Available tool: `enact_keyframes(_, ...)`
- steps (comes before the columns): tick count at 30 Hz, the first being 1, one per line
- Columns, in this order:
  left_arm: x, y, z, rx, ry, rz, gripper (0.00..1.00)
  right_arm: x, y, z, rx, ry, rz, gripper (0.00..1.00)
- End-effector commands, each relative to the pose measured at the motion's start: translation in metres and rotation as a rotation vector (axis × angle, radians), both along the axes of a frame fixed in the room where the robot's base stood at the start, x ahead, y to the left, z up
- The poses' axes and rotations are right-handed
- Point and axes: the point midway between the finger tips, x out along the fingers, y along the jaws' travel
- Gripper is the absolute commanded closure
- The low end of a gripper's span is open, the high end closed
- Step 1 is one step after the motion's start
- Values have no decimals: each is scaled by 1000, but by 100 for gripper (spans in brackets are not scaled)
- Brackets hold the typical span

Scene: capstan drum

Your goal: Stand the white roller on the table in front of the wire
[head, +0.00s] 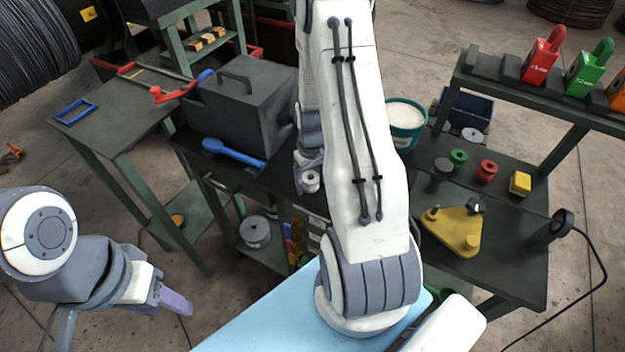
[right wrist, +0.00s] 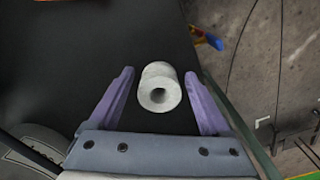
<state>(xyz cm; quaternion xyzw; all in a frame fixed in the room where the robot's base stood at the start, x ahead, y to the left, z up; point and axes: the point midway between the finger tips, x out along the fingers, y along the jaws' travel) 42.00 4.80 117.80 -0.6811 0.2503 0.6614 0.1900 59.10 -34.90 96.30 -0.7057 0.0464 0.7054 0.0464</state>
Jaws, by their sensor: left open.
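The white roller (head: 312,182) is at the front edge of the dark table (head: 236,176) in the head view, partly hidden by my right arm. In the right wrist view the white roller (right wrist: 159,88) shows a round end with a dark hole facing the camera. My right gripper (right wrist: 158,75) is open, with a purple finger on each side of the roller and a small gap on both sides. My left gripper (head: 174,302) is open and empty at the lower left, away from the table. I cannot pick out the wire; my right arm covers part of the table.
A grey box with a handle (head: 240,105) and a blue spoon-like tool (head: 232,153) are on the table left of the roller. A teal bucket (head: 406,122) stands behind my arm. A right-hand bench holds a yellow plate (head: 453,232) and small coloured parts.

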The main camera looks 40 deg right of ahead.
Motion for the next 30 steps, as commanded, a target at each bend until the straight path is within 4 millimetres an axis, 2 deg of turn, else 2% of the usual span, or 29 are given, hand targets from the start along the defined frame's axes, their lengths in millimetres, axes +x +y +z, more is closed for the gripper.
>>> enact_keyframes(6,0,0,5,0,0,0,50,0,0,7,0,-1,0,18)
enact_keyframes(8,0,0,0,0,0,0,50,1,0,9,-2,-4,0,18)
enact_keyframes(11,0,0,-4,0,0,0,50,2,-1,23,-3,-6,0,18)
enact_keyframes(21,0,0,-18,0,0,-1,50,1,-1,92,-4,-8,0,18)
enact_keyframes(25,0,0,-20,0,0,-1,50,1,-1,111,-3,-5,0,18)
enact_keyframes(30,0,0,-21,0,0,-1,50,0,0,123,-1,-1,0,18)
